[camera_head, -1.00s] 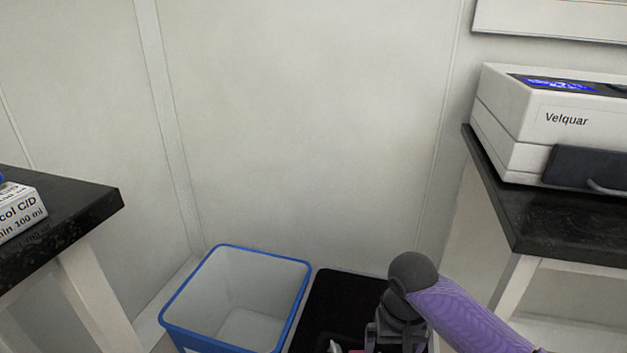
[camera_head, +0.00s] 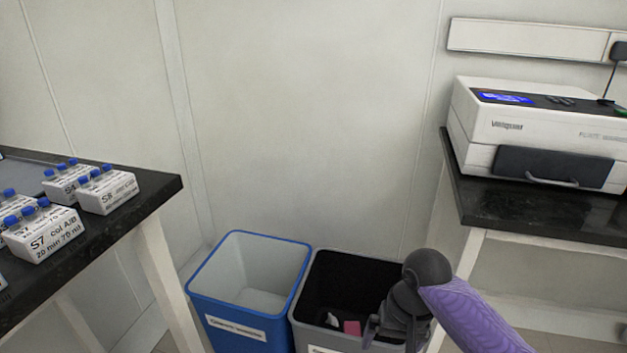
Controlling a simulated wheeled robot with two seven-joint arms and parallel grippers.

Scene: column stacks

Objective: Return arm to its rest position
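My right arm (camera_head: 470,312) comes in from the lower right with a purple sleeve and a dark grey wrist joint. My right gripper (camera_head: 372,336) hangs down at the right front of the grey bin (camera_head: 318,338). Its fingers are partly hidden and small, so I cannot tell whether they are open or shut. A pink item (camera_head: 351,327) and a small white item (camera_head: 331,319) lie inside the grey bin, apart from the gripper. My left gripper is not in view.
An empty-looking blue bin (camera_head: 228,325) stands left of the grey bin. A black-topped bench (camera_head: 150,203) at left holds several white racks with blue-capped vials (camera_head: 108,192). A white instrument (camera_head: 530,130) sits on the right bench (camera_head: 500,205).

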